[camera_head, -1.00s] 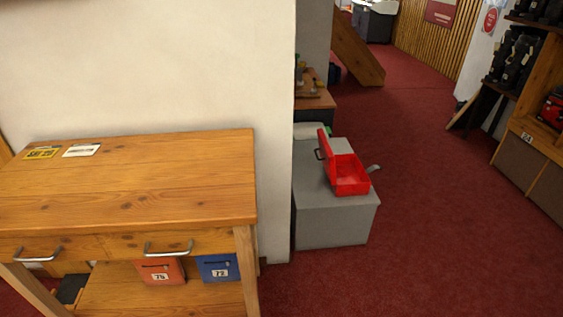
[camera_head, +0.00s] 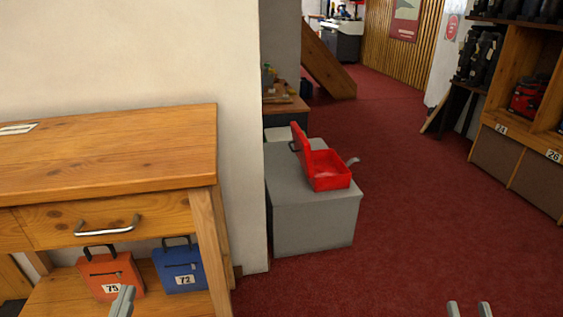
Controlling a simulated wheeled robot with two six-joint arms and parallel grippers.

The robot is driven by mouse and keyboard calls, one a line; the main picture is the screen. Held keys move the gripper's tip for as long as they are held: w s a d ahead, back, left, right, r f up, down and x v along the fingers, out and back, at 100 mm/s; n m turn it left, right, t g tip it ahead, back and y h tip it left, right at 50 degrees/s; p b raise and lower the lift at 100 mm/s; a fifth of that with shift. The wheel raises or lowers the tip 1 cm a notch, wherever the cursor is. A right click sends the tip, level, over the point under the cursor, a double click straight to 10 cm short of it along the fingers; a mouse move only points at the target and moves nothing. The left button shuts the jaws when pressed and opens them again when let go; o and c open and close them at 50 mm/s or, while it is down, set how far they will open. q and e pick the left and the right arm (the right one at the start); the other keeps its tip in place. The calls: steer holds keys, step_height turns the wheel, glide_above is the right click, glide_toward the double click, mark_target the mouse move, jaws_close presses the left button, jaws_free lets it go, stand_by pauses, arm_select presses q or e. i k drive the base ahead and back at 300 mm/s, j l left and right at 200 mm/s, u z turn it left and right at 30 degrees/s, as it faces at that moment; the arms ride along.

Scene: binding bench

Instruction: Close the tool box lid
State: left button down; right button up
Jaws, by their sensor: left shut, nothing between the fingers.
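The red tool box (camera_head: 330,181) sits on top of a grey block (camera_head: 310,225) right of the wall's end. Its lid (camera_head: 302,148) stands open, raised on the left side of the box, with a dark handle on its outer face. The box's red inside is visible. My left gripper (camera_head: 123,300) shows at the bottom left edge, in front of the lower shelf, shut and empty. My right gripper (camera_head: 470,309) shows at the bottom right edge over the red carpet, its two fingertips apart with nothing between them. Both grippers are well short of the tool box.
A wooden bench (camera_head: 110,160) with drawers stands at the left, with an orange bag (camera_head: 105,273) and a blue bag (camera_head: 180,268) below. A white wall (camera_head: 130,50) rises behind it. Wooden shelves (camera_head: 510,115) stand at the right. Open red carpet (camera_head: 410,200) lies between.

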mark_target(301, 147)
steer(key=i+l+u, duration=0.1)
steer(key=u, duration=0.3)
steer(key=i+l+u, duration=0.1)
steer(key=u, duration=0.3)
steer(key=l+u, duration=0.3)
steer(key=u, duration=0.15)
steer(key=i, duration=0.05)
